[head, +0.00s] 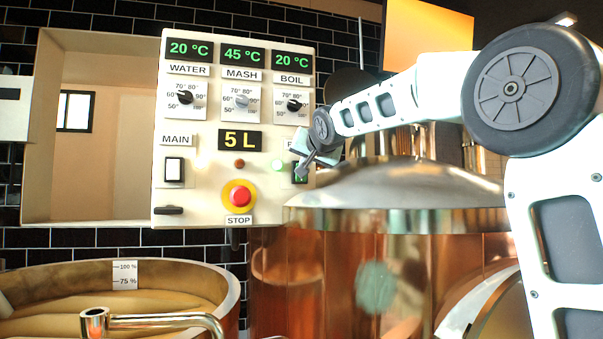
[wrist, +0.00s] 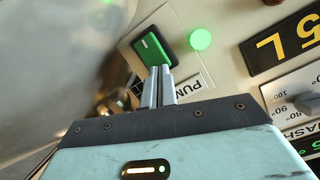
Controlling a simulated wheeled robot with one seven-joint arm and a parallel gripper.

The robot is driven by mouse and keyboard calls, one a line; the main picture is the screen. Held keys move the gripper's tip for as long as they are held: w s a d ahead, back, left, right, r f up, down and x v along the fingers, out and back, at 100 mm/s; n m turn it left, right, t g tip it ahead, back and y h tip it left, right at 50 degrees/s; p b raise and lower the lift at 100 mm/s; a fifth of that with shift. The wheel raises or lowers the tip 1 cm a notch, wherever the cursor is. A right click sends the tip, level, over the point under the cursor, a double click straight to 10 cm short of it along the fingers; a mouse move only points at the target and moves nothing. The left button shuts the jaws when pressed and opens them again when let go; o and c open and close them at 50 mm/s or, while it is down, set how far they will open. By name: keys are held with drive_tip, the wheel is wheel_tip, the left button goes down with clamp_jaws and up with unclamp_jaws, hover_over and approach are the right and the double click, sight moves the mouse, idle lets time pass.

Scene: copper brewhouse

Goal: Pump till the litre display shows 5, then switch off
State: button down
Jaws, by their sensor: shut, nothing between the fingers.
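The litre display (head: 240,140) on the cream control panel reads 5 L; it also shows turned over in the wrist view (wrist: 282,45). The pump switch (wrist: 152,50) is a rocker lit green in a dark frame, with its label partly hidden by my fingers. In the head view the switch (head: 300,175) is partly covered by my gripper (head: 304,171). A green lamp (wrist: 200,39) beside it glows. My gripper, also in the wrist view (wrist: 160,70), is shut and empty, its fingertips at the switch's edge. I cannot tell whether they touch it.
A red stop button (head: 241,196), a dark main switch (head: 174,170) and three dials share the panel. A copper kettle with a domed lid (head: 410,187) stands close below my arm. An open tun (head: 110,285) with a pipe stands at lower left.

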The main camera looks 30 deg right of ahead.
drive_tip(key=shift+w+d, duration=0.1)
drive_tip(key=shift+w, duration=0.25)
idle(0.7)
drive_tip(key=shift+s+f, duration=0.1)
drive_tip(key=s+b, duration=0.1)
drive_tip(key=s, duration=0.1)
drive_tip(key=s+a+b, duration=0.1)
drive_tip(key=b, duration=0.1)
drive_tip(key=s+b, duration=0.1)
drive_tip(key=s, duration=0.1)
drive_tip(key=shift+s+a+b, duration=0.3)
drive_tip(key=shift+a+b, duration=0.05)
drive_tip(key=b+v, duration=0.7)
drive_tip(key=v, duration=1)
drive_tip(key=shift+s+b, duration=0.2)
drive_tip(key=shift+b, duration=0.15)
